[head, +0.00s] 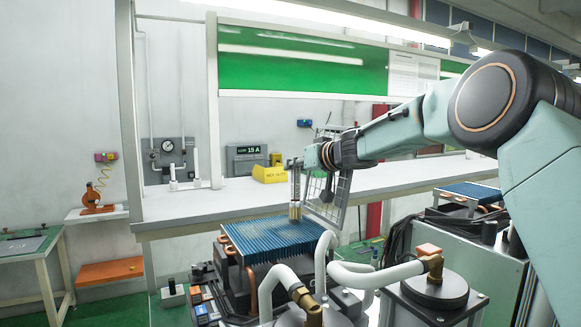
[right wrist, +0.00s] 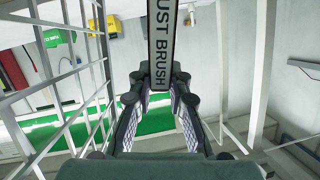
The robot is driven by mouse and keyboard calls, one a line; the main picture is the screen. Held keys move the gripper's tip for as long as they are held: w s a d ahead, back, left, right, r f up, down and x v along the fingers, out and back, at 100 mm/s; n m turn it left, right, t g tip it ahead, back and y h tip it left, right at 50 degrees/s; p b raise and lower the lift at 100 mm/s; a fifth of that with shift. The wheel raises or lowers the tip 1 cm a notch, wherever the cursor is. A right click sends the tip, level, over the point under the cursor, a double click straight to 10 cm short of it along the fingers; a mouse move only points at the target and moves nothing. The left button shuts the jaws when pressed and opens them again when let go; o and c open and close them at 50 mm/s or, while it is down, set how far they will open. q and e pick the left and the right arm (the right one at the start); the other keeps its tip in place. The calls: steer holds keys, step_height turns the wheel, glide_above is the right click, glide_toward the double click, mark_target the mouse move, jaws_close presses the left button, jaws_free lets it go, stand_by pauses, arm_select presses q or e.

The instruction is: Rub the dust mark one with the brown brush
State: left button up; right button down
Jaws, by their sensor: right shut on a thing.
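My right gripper (head: 296,164) reaches in from the right and is shut on the dust brush (head: 295,190). The brush hangs upright, with its tan lower end just over or at the back right part of a blue finned block (head: 262,240); I cannot tell whether they touch. In the right wrist view, the brush (right wrist: 161,45) shows a label reading "UST BRUSH" between the fingers of my right gripper (right wrist: 159,76). I cannot make out dust mark one in either view. My left gripper is not in view.
White pipes (head: 350,275) with brass fittings stand in front of and right of the finned block. A white wire frame (head: 338,200) is close to the right of the brush. A long white bench (head: 235,203) runs behind, with a yellow bin (head: 270,174) on it.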

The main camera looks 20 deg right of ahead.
steer(key=shift+d+r, duration=0.25)
steer(key=shift+d, duration=0.1)
steer(key=shift+d, duration=0.1)
steer(key=shift+w+r, duration=0.1)
steer(key=shift+r, duration=0.55)
steer(key=r, duration=0.4)
steer(key=shift+d+r, duration=0.3)
steer(key=shift+r, duration=0.05)
steer(key=shift+a, duration=0.1)
